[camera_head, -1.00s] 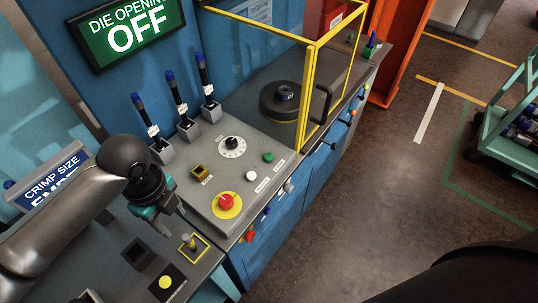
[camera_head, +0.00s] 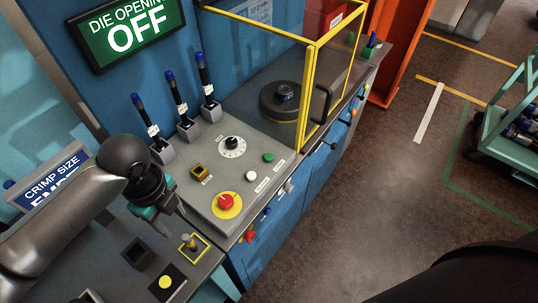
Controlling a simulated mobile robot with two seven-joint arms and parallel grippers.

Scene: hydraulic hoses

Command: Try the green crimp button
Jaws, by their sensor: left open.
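The green button (camera_head: 268,157) sits on the sloped grey control panel (camera_head: 236,180), up and right of a white button (camera_head: 251,175). A red emergency button (camera_head: 226,201) on a yellow disc is at the panel's near end. My left gripper (camera_head: 179,212) is open and empty, pointing down over the bench left of the panel, well apart from the green button. The yellow-framed fitting on the bench is just beyond its fingertips. My right gripper is not in view.
Several blue-topped levers (camera_head: 176,97) stand behind the panel. A "DIE OPENING OFF" sign (camera_head: 128,33) hangs above. The floor at right is open, with a green cart (camera_head: 508,110).

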